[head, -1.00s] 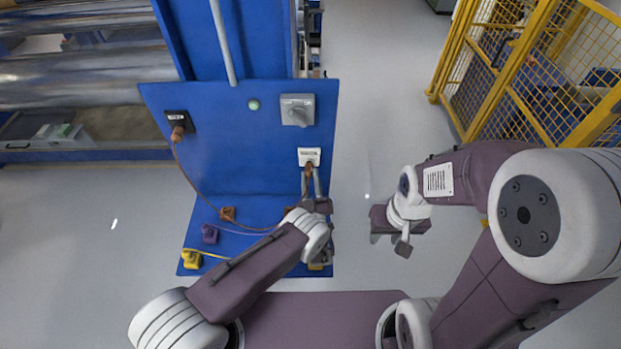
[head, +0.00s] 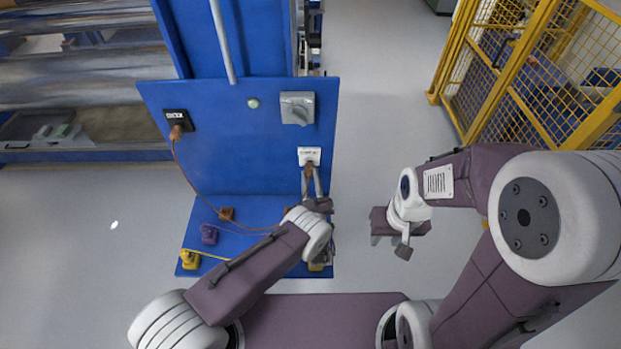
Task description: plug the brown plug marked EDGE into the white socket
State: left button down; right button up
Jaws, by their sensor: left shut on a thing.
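The white socket (head: 309,154) is on the right side of the upright blue panel. A brown plug (head: 308,170) is at its lower edge; I cannot tell how deep it sits, and no EDGE marking is readable. My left gripper (head: 309,185) is shut on this plug from below, its fingers pointing up the panel. A brown cable (head: 192,185) runs from a brown plug end (head: 176,132) at the black socket (head: 178,119) down across the shelf towards my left gripper. My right gripper (head: 390,243) hangs open and empty, right of the panel.
Orange (head: 227,214), purple (head: 209,234) and yellow (head: 189,259) plugs stand on the blue shelf (head: 255,208). A yellow mesh fence (head: 520,75) stands at right. Floor between is clear.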

dwell(0.4)
pick_arm(q)
jog(key=shift+w+b, duration=0.35)
jog(key=shift+b, duration=0.25)
jog(key=c, duration=1.1)
grip_release()
jog(key=b+v, duration=0.3)
jog(key=v, duration=0.6)
jog(key=shift+a, duration=0.1)
